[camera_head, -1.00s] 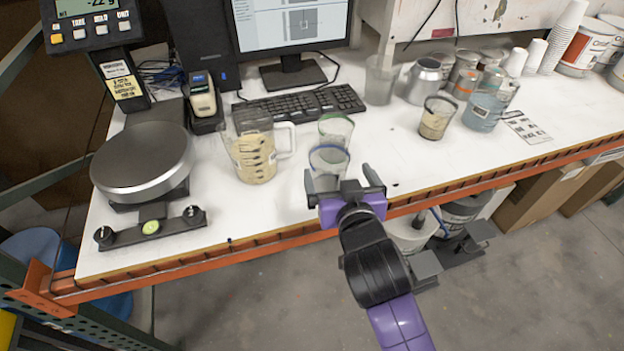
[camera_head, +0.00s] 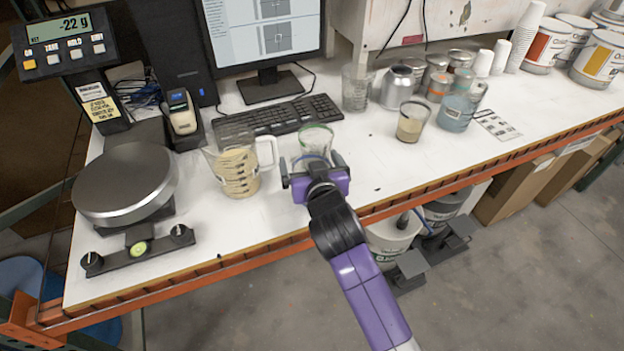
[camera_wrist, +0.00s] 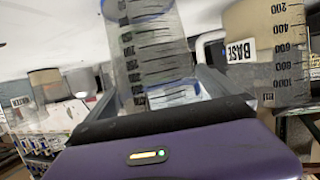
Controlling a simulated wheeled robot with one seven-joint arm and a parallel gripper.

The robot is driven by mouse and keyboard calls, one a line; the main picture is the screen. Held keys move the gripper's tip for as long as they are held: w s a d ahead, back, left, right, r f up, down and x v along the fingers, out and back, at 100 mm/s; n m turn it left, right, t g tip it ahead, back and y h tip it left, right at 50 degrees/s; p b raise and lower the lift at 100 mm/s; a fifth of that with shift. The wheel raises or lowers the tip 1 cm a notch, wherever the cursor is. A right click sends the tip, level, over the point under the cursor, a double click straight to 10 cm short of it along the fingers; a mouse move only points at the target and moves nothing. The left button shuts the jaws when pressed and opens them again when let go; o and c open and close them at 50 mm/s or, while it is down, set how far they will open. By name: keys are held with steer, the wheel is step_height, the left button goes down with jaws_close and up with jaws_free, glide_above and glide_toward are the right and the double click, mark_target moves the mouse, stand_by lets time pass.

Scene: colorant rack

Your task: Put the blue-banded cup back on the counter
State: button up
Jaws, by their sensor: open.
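The blue-banded cup (camera_head: 311,159) is on the front part of the white counter (camera_head: 390,172), mostly hidden behind my gripper in the head view; only some of its blue rim shows. In the wrist view this clear, graduated cup (camera_wrist: 150,45) fills the space between my fingers, its blue band low in the picture. My gripper (camera_head: 311,165) is open, with a finger on either side of the cup. I cannot tell whether the fingers touch it. The wrist view also shows my gripper (camera_wrist: 157,78).
A green-banded cup (camera_head: 317,137) stands just behind. A pitcher of beige liquid (camera_head: 236,172) stands close on the left, with the scale (camera_head: 124,182) beyond. A beige-filled cup (camera_head: 412,122) and cans stand at right. The counter's front edge (camera_head: 420,192) lies below my gripper.

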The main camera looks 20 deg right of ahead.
steer(key=shift+c, duration=0.4)
steer(key=c, duration=1.3)
steer(key=shift+r, duration=0.1)
